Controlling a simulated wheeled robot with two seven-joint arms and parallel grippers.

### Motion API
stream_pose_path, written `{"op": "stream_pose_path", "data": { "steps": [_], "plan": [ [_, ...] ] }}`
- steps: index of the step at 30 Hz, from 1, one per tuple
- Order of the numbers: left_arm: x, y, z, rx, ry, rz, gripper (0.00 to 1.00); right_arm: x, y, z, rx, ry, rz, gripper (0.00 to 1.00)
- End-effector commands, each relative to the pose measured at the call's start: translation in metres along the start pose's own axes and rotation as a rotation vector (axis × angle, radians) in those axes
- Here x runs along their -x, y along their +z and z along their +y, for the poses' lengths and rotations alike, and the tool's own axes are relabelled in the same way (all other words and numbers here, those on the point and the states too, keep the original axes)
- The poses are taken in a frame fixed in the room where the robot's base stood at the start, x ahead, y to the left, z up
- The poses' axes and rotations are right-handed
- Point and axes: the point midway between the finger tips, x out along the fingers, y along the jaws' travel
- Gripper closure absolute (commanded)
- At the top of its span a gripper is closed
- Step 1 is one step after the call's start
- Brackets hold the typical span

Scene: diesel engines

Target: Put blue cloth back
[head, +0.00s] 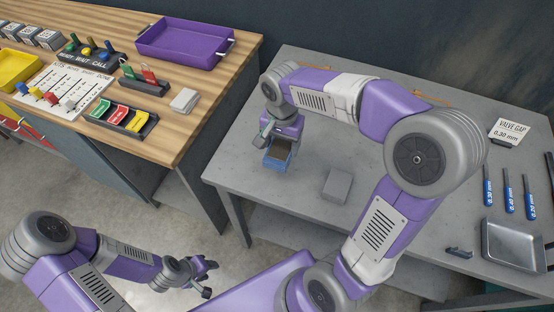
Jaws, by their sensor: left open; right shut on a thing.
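The blue cloth (274,164) shows as a small blue piece with a brownish patch, at the left part of the grey metal table (235,178). My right gripper (280,144) points down over it and is shut on it, partly hiding its far side. I cannot tell whether the cloth touches the table. My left gripper (207,279) is open and empty, low over the floor in front of the tables.
A grey folded block (338,186) lies right of the cloth. Blue-handled gauges (509,195), a metal tray (514,247) and a valve gap sign (509,131) are at the right. The wooden bench (190,130) holds a purple tray (184,42) and a light grey folded piece (184,101).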

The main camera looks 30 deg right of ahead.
Motion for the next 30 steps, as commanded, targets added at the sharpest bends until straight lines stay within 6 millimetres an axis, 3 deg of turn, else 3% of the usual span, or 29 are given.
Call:
{"op": "stream_pose_path", "data": {
  "steps": [3, 8, 15, 24, 25, 29, 30],
  "plan": [
    [-0.010, 0.000, -0.004, 0.000, 0.000, -0.001, 0.57, -0.024, 0.001, 0.001, -0.001, 0.004, -0.003, 0.55],
    [-0.014, 0.000, -0.005, 0.000, 0.000, -0.001, 0.57, -0.038, 0.002, 0.001, -0.002, 0.003, -0.003, 0.55],
    [-0.028, -0.001, -0.011, 0.000, 0.000, 0.000, 0.57, -0.076, 0.003, 0.001, -0.001, 0.004, -0.003, 0.55],
    [-0.028, -0.001, -0.011, 0.000, 0.000, 0.000, 0.57, -0.081, 0.003, 0.001, -0.002, 0.003, -0.003, 0.55],
    [-0.028, -0.001, -0.011, 0.000, 0.000, 0.000, 0.57, -0.081, 0.003, 0.001, -0.002, 0.004, -0.003, 0.26],
    [-0.028, -0.001, -0.011, 0.000, 0.000, 0.000, 0.57, -0.081, 0.003, 0.001, -0.002, 0.003, -0.003, 0.06],
    [-0.028, -0.001, -0.011, 0.000, 0.000, 0.000, 0.57, -0.081, 0.003, 0.001, -0.002, 0.003, -0.003, 0.05]
  ]
}}
